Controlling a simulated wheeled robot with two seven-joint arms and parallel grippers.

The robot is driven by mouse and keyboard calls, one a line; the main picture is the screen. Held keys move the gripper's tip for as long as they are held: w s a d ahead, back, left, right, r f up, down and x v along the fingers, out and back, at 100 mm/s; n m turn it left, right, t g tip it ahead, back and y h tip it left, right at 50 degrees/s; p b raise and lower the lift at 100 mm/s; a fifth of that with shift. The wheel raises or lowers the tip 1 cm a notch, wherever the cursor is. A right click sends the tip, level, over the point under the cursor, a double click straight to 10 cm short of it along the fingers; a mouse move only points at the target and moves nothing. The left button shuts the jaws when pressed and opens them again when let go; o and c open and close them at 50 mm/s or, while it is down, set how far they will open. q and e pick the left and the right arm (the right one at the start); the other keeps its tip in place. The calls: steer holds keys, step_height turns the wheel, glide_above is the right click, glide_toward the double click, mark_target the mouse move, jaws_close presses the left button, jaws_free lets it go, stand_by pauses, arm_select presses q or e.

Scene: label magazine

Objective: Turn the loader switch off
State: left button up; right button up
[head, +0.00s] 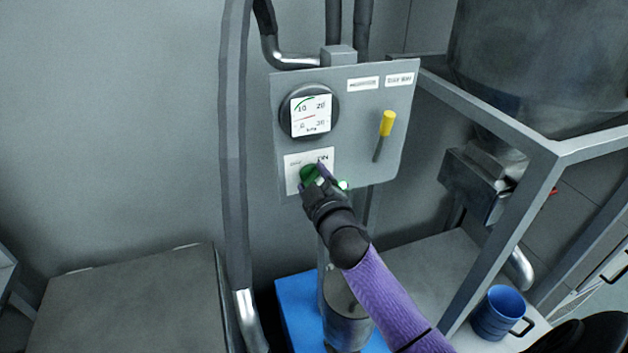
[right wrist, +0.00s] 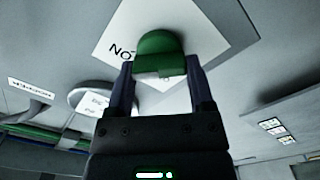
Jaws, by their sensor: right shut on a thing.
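The loader switch, a green knob (head: 309,174), sits on a white label plate low on the left of a grey control panel (head: 350,145). The word ON shows at the label's upper right; the word at its left is too small to read. My right gripper (head: 316,176) is shut on the knob, with my purple arm coming from below right. In the right wrist view the green knob (right wrist: 160,48) is between the two fingers (right wrist: 160,72). The gripper hides part of the knob, so I cannot tell its exact setting. My left gripper is out of view.
A round gauge (head: 309,112) is above the switch. A yellow-handled lever (head: 387,123) is to its right, and a small green light (head: 342,185) just beside my gripper. A metal frame (head: 545,165) and blue mug (head: 499,312) stand right.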

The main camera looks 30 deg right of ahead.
steer(key=shift+f+n+p, duration=0.2)
steer(key=shift+n+p, duration=0.35)
steer(key=shift+n, duration=3.75)
steer(key=shift+f+n+p, duration=0.2)
steer(key=shift+n+p, duration=0.3)
steer(key=shift+n, duration=3.8)
steer(key=o, duration=1.2)
steer(key=shift+o, duration=0.2)
steer(key=v, duration=1)
